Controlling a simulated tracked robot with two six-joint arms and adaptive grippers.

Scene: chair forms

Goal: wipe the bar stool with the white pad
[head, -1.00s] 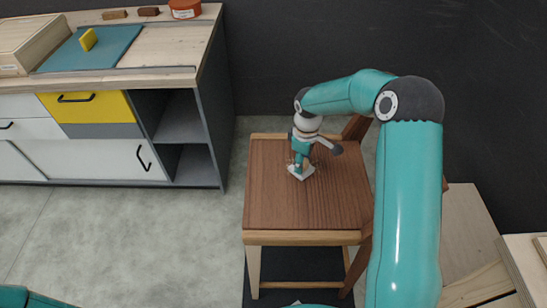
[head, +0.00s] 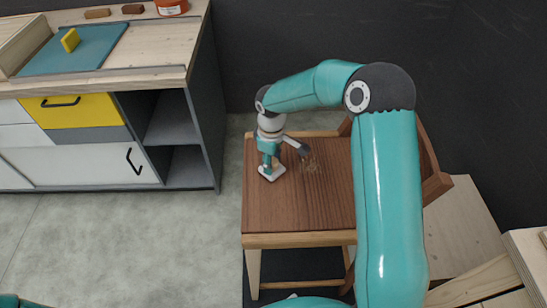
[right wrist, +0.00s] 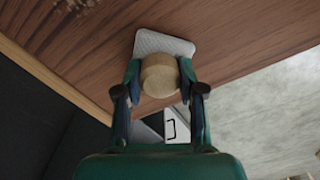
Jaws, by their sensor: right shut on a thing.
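The bar stool (head: 305,212) has a brown wooden seat, pale edges and a low wooden back on the right in the head view. My right gripper (head: 269,162) is over the left part of the seat, shut on the round wooden knob (right wrist: 160,76) of the white pad (head: 272,173). The pad lies flat on or just above the seat; contact is hard to tell. Its far side shows in the right wrist view (right wrist: 164,42). A faint greyish smudge (head: 311,165) is on the seat, right of the pad. My left gripper is out of view.
A workbench (head: 150,57) with a yellow drawer (head: 75,111) and open shelves stands at the left. A blue mat (head: 100,45) with a yellow block (head: 70,40) lies on it. A dark wall is behind the stool. Pale wooden boards (head: 470,225) are at the right.

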